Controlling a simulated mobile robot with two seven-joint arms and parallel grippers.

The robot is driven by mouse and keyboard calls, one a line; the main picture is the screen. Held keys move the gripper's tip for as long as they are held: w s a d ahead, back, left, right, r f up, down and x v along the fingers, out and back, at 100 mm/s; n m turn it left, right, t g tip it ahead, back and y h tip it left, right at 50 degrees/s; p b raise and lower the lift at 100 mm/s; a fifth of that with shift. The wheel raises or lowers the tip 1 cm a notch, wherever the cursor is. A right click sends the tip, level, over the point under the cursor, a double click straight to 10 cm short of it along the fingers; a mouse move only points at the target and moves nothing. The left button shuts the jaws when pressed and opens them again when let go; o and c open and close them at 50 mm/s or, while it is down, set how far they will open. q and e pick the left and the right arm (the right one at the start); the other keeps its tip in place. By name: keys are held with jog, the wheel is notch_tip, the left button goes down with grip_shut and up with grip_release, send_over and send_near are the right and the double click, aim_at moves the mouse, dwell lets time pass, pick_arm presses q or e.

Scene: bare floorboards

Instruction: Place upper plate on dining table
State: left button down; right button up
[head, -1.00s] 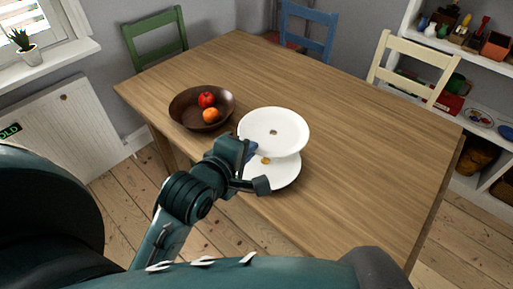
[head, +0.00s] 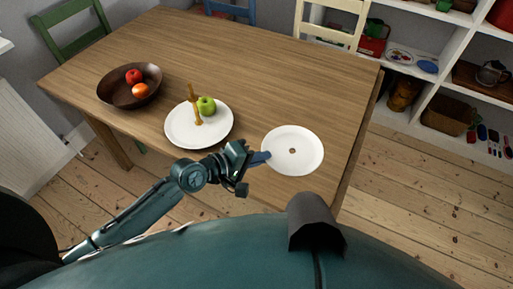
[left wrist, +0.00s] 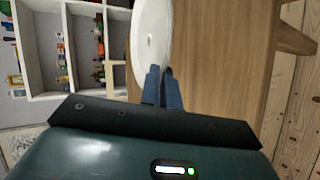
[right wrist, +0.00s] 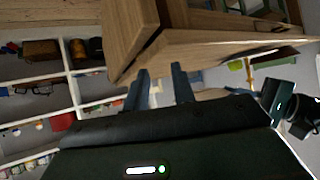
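The upper plate (head: 292,151), white and round with a small hole at its centre, is near the table's front right corner. My left gripper (head: 262,158) has its fingers at the plate's left rim. In the left wrist view the fingers (left wrist: 162,88) are close together on the rim of the plate (left wrist: 151,42). Whether the plate touches the tabletop is hard to tell. The lower plate (head: 180,128) lies on the dining table (head: 270,70) with a golden stand post (head: 194,104) and a green apple (head: 207,106). My right gripper (right wrist: 160,85) is open and empty near the table's edge.
A dark bowl (head: 118,97) with a red apple and an orange stands at the table's left. Green, blue and cream chairs surround the table. White shelves (head: 440,60) stand at the right. The table's middle and back are clear.

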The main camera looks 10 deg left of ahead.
aim_at(257, 179)
pick_arm(q)
jog(key=f, duration=0.1)
jog(key=f+b, duration=0.1)
jog(key=a+f, duration=0.1)
jog(key=shift+w+b, duration=0.3)
jog(key=shift+w, duration=0.05)
notch_tip(257, 179, down, 3)
jog(key=b, duration=0.3)
jog(key=shift+f+b, duration=0.65)
jog(key=shift+b, duration=0.2)
jog(key=shift+f+b, duration=0.35)
pick_arm(e)
jog(key=a+f, duration=0.1)
jog(key=f+y, duration=0.1)
jog(key=f, duration=0.1)
jog(key=shift+a+t, duration=0.35)
jog(key=shift+t, duration=0.05)
jog(key=shift+w+r, duration=0.2)
